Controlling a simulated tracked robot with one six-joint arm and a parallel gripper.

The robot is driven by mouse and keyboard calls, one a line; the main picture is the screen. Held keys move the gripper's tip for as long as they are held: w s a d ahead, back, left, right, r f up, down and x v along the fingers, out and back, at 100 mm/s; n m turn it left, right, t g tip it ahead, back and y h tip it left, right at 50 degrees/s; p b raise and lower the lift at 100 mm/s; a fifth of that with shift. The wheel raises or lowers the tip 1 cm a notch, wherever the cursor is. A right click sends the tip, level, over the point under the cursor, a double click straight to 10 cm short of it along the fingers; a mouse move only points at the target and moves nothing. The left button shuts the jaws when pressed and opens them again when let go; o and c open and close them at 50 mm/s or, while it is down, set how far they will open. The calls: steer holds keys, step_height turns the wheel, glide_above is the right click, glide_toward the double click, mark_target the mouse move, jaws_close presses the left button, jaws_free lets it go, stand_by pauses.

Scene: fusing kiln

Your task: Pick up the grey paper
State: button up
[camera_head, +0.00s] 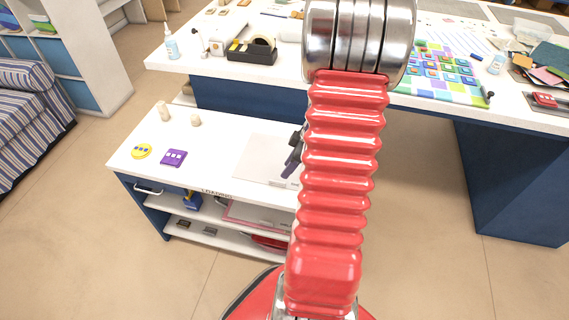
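A pale grey sheet of paper (257,157) lies flat on the low white table, in the middle of its top. Its right part is hidden behind my red arm. A dark part that looks like my gripper (292,156) shows at the left edge of the arm, over the right side of the sheet. The rest of it is hidden behind the arm. I cannot tell whether it touches the paper or whether its fingers are open or shut.
A yellow piece (141,151), a purple block (173,158) and two small beige pegs (164,111) stand left of the sheet. Shelves below hold several items. Behind is a higher white workbench (190,62) with a black tape dispenser (251,50), bottles and coloured tiles (440,70).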

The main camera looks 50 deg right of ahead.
mark_target(278, 182)
steer(key=shift+x, duration=1.9)
steer(key=shift+f, duration=0.1)
steer(key=shift+x, duration=2.5)
steer(key=shift+c, duration=0.5)
jaws_close()
